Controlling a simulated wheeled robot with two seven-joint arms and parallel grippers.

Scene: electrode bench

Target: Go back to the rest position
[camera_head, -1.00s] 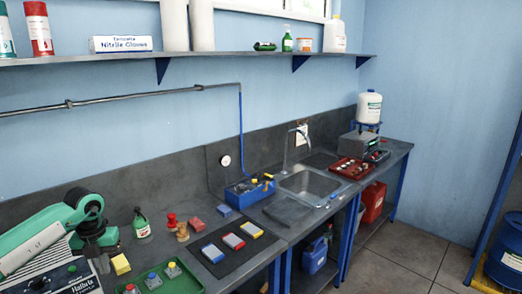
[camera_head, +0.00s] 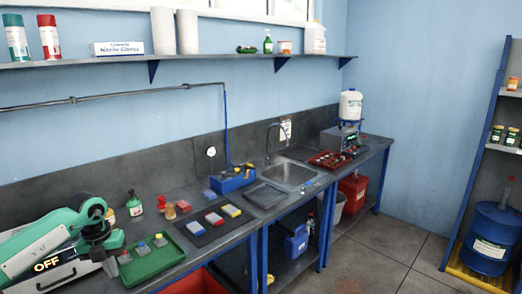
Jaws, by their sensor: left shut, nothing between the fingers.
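My left gripper (camera_head: 111,264) is at the lower left, at the end of my green and white arm, beside the left edge of the green tray (camera_head: 188,262). It is shut with nothing between the fingers; its fingertips are small and partly dark here. My right gripper is not in view.
A dark mat (camera_head: 205,238) with red, blue and yellow-topped blocks lies right of the tray. A blue toolbox (camera_head: 232,180), a sink (camera_head: 290,174) and a red tray (camera_head: 328,159) follow. A green bottle (camera_head: 135,206) stands behind the gripper. A blue drum (camera_head: 492,238) stands at the right.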

